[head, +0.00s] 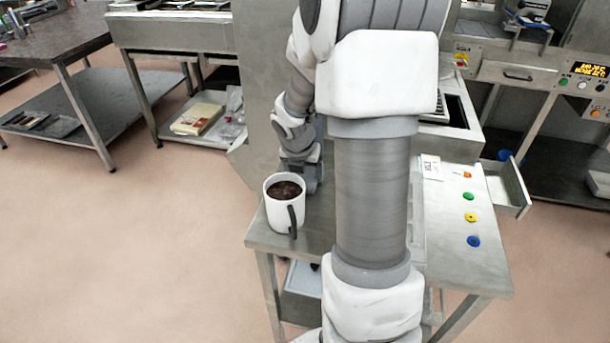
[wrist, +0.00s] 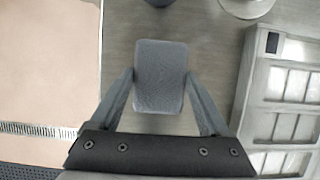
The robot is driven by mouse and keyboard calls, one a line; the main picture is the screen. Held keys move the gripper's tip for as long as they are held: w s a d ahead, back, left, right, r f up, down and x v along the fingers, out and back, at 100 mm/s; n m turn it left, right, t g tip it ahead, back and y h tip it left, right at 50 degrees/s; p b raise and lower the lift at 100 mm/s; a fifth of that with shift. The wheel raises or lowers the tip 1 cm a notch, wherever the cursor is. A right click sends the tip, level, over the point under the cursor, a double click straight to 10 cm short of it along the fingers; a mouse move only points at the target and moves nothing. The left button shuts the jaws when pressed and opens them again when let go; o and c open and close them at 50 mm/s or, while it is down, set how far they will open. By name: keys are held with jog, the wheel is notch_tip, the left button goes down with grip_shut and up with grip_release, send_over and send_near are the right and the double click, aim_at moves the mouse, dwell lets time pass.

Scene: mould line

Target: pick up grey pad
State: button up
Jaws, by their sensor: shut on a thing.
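The grey pad (wrist: 160,77) is a small rounded rectangle with a textured top in the wrist view. My gripper (wrist: 160,84) is shut on it, with one finger against each side. I cannot tell from this view whether the pad touches the metal table or is held above it. In the head view my arm hides the pad, and the gripper end (head: 312,178) shows only in part behind the mug.
A white mug (head: 283,213) with dark contents stands at the table's (head: 462,262) left edge, close to my gripper. Coloured buttons (head: 470,217) line the right side. An open drawer (head: 508,188) sticks out at right. Open floor lies left.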

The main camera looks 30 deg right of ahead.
aim_at(305, 175)
notch_tip(305, 175, up, 5)
jog(key=shift+f+p, duration=0.1)
jog(key=shift+p, duration=1.15)
jog(key=s+d+r+p, duration=0.5)
jog(key=s+d+r, duration=0.1)
jog(key=s, duration=0.3)
jog(key=shift+s+d+r+p, duration=0.15)
jog(key=shift+s+d+p, duration=0.05)
jog(key=shift+s+p, duration=0.15)
jog(key=o, duration=0.7)
jog(key=c, duration=0.4)
jog(key=shift+c, duration=0.2)
